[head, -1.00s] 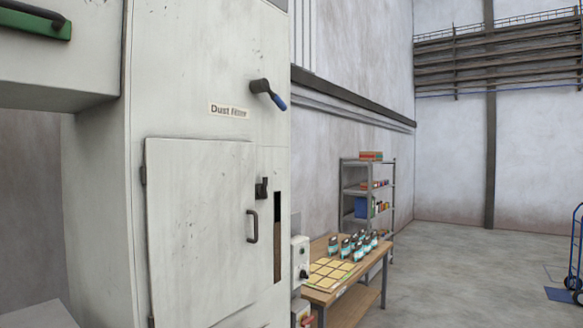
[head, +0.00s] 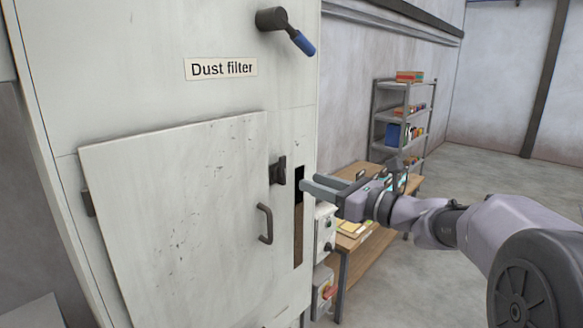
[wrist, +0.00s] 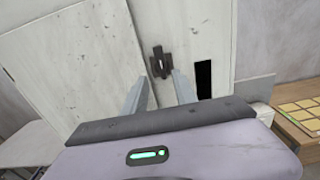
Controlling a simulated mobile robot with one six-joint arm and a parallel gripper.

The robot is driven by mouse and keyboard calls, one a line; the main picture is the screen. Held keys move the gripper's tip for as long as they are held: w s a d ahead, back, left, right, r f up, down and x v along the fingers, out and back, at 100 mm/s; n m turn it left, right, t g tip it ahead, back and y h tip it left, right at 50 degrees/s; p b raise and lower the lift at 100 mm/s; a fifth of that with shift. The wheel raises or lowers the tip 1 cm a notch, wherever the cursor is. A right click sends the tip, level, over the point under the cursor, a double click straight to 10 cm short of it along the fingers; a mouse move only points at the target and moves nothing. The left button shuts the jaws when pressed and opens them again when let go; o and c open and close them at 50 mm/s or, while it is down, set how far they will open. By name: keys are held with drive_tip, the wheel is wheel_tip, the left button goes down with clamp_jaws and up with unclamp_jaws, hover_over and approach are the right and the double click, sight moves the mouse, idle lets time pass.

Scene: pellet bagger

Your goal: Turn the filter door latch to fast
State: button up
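The filter door (head: 175,210) is a scuffed pale panel on the dust filter cabinet, below the "Dust filter" label (head: 221,68). Its latch (head: 277,170) is a small black piece at the door's right edge, above the dark door handle (head: 265,223). In the wrist view the latch (wrist: 160,64) stands roughly upright, beyond the gap between my fingers. My gripper (head: 311,184) is open and empty, to the right of the latch in the head view, pointing at the cabinet. It also shows in the wrist view (wrist: 160,78). No contact with the latch is visible.
A blue-gripped lever (head: 302,42) sticks out above the door. A dark slot (head: 298,220) lies right of the door. A control box (head: 324,230), a workbench (head: 374,245) and a shelf rack (head: 388,116) stand to the right. Open floor lies beyond.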

sight(285, 172)
drive_tip(key=p+x, duration=0.1)
drive_tip(key=x, duration=0.6)
drive_tip(key=shift+w+a, duration=0.45)
drive_tip(key=shift+w, duration=0.1)
clamp_jaws()
